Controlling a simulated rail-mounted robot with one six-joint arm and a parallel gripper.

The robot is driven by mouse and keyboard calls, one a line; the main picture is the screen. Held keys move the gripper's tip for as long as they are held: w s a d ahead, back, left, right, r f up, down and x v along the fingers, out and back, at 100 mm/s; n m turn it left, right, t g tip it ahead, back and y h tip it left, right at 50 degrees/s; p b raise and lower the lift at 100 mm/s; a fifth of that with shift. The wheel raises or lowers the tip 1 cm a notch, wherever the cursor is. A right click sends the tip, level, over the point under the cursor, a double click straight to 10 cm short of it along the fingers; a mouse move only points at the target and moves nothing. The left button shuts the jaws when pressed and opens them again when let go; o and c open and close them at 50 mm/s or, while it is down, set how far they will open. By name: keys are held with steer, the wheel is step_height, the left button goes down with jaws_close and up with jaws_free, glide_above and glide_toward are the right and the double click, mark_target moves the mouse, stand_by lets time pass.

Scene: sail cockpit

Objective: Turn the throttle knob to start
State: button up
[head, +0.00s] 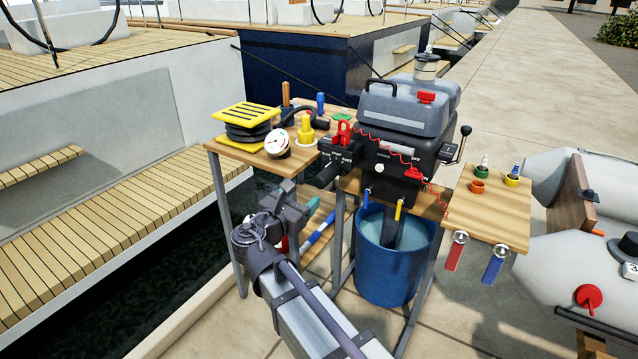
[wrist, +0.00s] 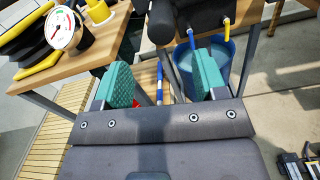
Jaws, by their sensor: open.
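The outboard motor (head: 400,110) stands clamped on a wooden stand. A black cylindrical grip (head: 327,175) sticks out from its front panel at the left, below small white markings; it looks like the throttle knob. In the wrist view the dark rounded grip (wrist: 161,22) shows at the top, beyond and above the fingers. I cannot read its setting. My gripper (head: 300,212) is below and left of the grip, apart from it. In the wrist view my gripper (wrist: 165,75) has its two green-padded fingers spread wide with nothing between them.
A blue water bucket (head: 393,262) stands under the motor. A red coiled cord (head: 400,147) crosses the panel. A right shelf (head: 490,222) holds small containers.

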mark_target(319, 183)
steer(key=x, duration=1)
steer(key=shift+w+d, duration=0.15)
steer(key=shift+w, duration=0.05)
steer(key=shift+c, duration=0.3)
steer(key=c, duration=0.9)
steer(key=shift+o, duration=0.2)
steer(key=shift+m, duration=0.3)
steer(key=m, duration=0.3)
steer(key=shift+m, duration=2)
